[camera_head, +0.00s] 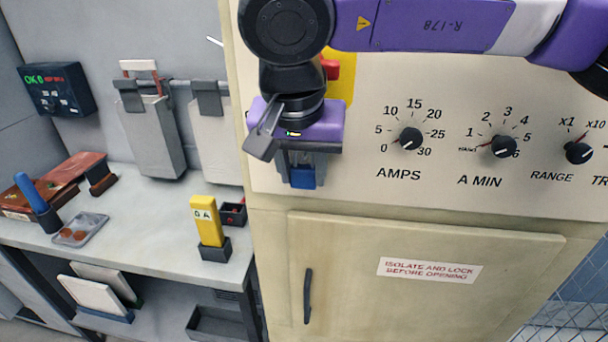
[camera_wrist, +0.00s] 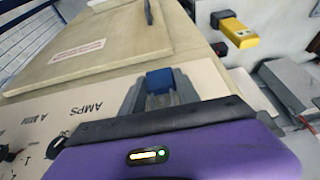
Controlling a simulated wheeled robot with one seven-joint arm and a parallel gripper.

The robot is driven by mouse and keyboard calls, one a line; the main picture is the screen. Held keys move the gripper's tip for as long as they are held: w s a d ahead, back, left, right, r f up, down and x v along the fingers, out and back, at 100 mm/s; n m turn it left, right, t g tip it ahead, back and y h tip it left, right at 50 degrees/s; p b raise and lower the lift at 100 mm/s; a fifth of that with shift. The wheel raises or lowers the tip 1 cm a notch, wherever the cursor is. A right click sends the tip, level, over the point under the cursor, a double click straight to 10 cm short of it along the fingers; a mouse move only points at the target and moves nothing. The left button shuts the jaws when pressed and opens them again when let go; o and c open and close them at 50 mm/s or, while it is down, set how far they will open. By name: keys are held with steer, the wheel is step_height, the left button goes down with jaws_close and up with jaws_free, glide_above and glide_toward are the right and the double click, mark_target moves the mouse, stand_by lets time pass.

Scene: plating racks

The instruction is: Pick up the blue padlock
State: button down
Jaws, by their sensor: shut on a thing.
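The blue padlock (camera_head: 302,177) is a small blue block below my gripper (camera_head: 302,172) in the head view, in front of the beige cabinet's control panel. In the wrist view the padlock (camera_wrist: 160,82) sits between the two grey fingers of my gripper (camera_wrist: 160,90). The fingers are shut on it. Its upper part is hidden by the fingers and the purple gripper body. I cannot tell whether its shackle touches the panel.
The beige cabinet (camera_head: 450,235) has dials on its panel, a red switch on a yellow plate (camera_head: 345,85) behind my arm, and a door with a black handle (camera_head: 308,295). At left, a bench (camera_head: 150,225) holds a yellow meter (camera_head: 207,222) and a grey tray (camera_head: 82,230).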

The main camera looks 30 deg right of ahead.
steer(key=s+a+b, duration=0.4)
steer(key=s+a, duration=0.6)
steer(key=s, duration=0.3)
steer(key=shift+s, duration=0.3)
steer(key=shift+s+a+f+b, duration=0.15)
steer(key=shift+s+f+b, duration=0.15)
steer(key=shift+b, duration=0.2)
steer(key=shift+s+a, duration=0.1)
steer(key=shift+s+a+r, duration=0.25)
steer(key=shift+s+a, duration=0.2)
steer(key=shift+s, duration=0.15)
steer(key=shift+s+a+r, duration=0.2)
steer(key=shift+s+a, duration=0.2)
steer(key=shift+s, duration=0.15)
steer(key=shift+s, duration=0.1)
